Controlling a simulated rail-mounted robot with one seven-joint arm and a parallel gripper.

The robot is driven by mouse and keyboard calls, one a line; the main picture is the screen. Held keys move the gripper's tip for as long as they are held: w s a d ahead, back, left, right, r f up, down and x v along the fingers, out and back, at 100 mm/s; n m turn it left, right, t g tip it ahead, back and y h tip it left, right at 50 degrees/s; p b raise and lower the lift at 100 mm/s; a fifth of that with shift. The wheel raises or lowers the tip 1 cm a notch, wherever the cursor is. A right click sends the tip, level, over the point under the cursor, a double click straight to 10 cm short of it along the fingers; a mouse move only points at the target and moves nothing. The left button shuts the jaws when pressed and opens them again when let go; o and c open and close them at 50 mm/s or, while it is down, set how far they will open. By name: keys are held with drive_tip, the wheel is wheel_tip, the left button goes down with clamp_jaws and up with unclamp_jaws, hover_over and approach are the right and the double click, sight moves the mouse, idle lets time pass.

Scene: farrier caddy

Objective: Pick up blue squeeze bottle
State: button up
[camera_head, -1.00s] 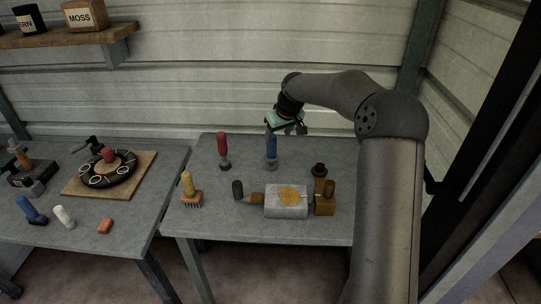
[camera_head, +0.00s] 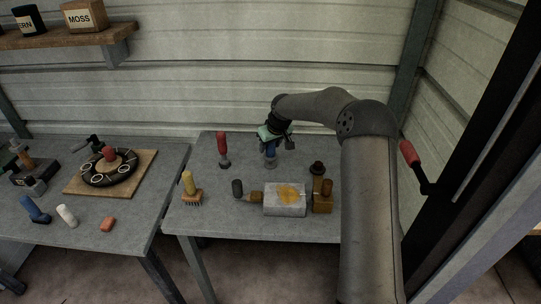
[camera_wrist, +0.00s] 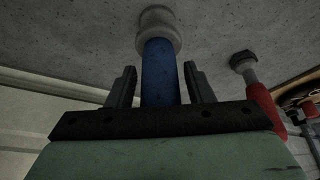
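The blue squeeze bottle (camera_head: 270,150) stands upright on the right table, near its back edge. Its upper part is hidden by my gripper in the head view. My gripper (camera_head: 272,146) is over the bottle from above. In the wrist view the blue body of the bottle (camera_wrist: 160,72) with its pale grey round end lies between the two dark fingers of my gripper (camera_wrist: 158,82). A gap shows on both sides of the bottle, so the fingers are open and around it, apart from it.
A red-handled tool (camera_head: 223,146) stands just left of the bottle and also shows in the wrist view (camera_wrist: 262,100). A yellow-handled brush (camera_head: 190,188), a grey block with a yellow patch (camera_head: 286,199) and a brown bottle (camera_head: 322,193) are nearer the front.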

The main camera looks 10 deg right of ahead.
clamp_jaws()
